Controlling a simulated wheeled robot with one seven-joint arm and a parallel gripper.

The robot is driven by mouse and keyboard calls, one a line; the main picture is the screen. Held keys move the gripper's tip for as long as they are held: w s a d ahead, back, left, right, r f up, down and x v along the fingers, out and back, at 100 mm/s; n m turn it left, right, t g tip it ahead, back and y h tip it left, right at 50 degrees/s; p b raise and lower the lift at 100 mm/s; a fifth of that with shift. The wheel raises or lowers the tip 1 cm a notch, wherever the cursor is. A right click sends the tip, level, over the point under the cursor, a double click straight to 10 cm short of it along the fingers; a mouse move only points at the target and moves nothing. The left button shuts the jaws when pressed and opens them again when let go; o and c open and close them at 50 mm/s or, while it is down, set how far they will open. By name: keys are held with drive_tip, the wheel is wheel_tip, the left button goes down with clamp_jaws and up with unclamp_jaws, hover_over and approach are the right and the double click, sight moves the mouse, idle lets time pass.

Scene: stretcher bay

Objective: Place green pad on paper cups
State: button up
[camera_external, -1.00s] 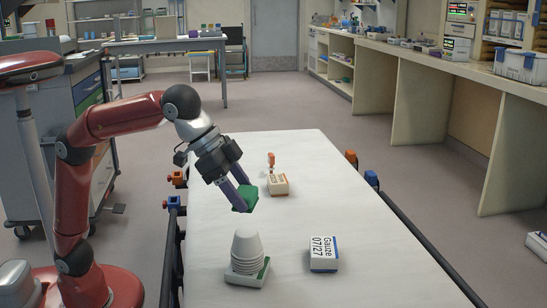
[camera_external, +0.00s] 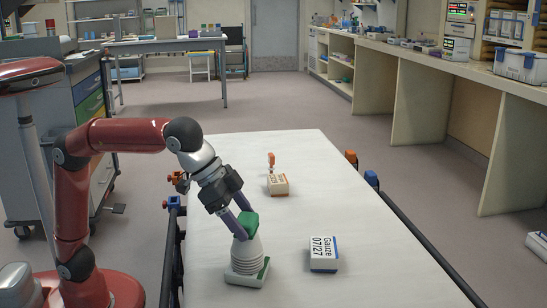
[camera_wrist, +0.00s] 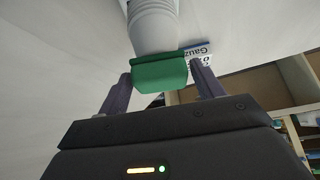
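The green pad (camera_external: 249,219) is at the top of an upside-down stack of white paper cups (camera_external: 246,253). It appears to touch the top cup, though I cannot tell whether its weight rests there. My gripper (camera_external: 243,223) reaches down from the upper left, with its fingers on either side of the pad. The cups stand on a white base with a green edge.
A white gauze box (camera_external: 323,253) lies right of the cups. A small box with an orange-handled item (camera_external: 278,184) stands farther back. Both rest on the white stretcher (camera_external: 312,211), which has dark side rails. The stretcher's right side is mostly clear.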

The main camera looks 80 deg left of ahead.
drive_tip(key=shift+o, duration=1)
drive_tip(key=shift+r, duration=0.3)
drive_tip(key=p+v, duration=0.2)
drive_tip(key=v, duration=1)
drive_tip(key=shift+f, duration=0.15)
drive_tip(key=s+a+f+n+y, duration=0.1)
drive_tip(key=s+a+f, duration=0.35)
drive_tip(key=a, duration=0.25)
drive_tip(key=s+a+f+n, duration=0.1)
drive_tip(key=s+a+f, duration=0.35)
drive_tip(key=a, duration=0.25)
drive_tip(key=s+a+f, duration=0.4)
drive_tip(key=s+f, duration=0.1)
drive_tip(key=f, duration=0.3)
drive_tip(key=s+a+f+n+y, duration=0.1)
drive_tip(key=s+a+f, duration=0.4)
drive_tip(key=f, duration=0.3)
drive_tip(key=shift+s+a+f+n+g, duration=0.15)
drive_tip(key=shift+s+f+n+g, duration=0.15)
drive_tip(key=shift+s, duration=0.45)
